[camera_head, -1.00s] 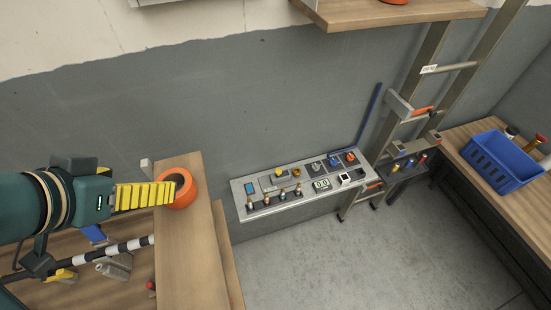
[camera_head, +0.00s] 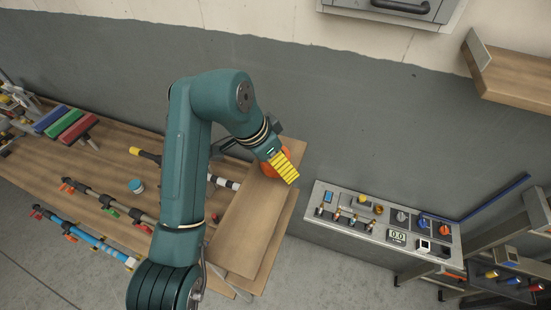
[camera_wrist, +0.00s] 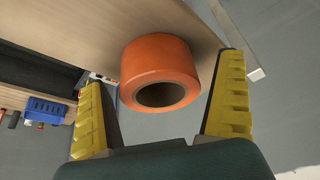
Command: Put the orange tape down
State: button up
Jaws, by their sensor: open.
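The orange tape (camera_head: 267,168) is a thick roll at the back end of a raised wooden shelf board (camera_head: 245,225), partly hidden behind my gripper (camera_head: 291,178) in the head view. In the wrist view, the orange tape (camera_wrist: 160,68) appears to rest on the wood, its round hole facing me. My gripper (camera_wrist: 163,72) is open, with one yellow-padded finger on each side of the roll. Gaps show between both fingers and the tape.
A long wooden bench (camera_head: 90,165) with hoses and brushes lies left of the shelf. A grey control panel (camera_head: 385,222) stands to the right. A wooden wall shelf (camera_head: 515,72) is at upper right. Open floor lies in front of the panel.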

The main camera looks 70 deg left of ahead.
jog(key=c, duration=1.3)
jog(key=shift+o, duration=0.2)
jog(key=shift+r, duration=0.1)
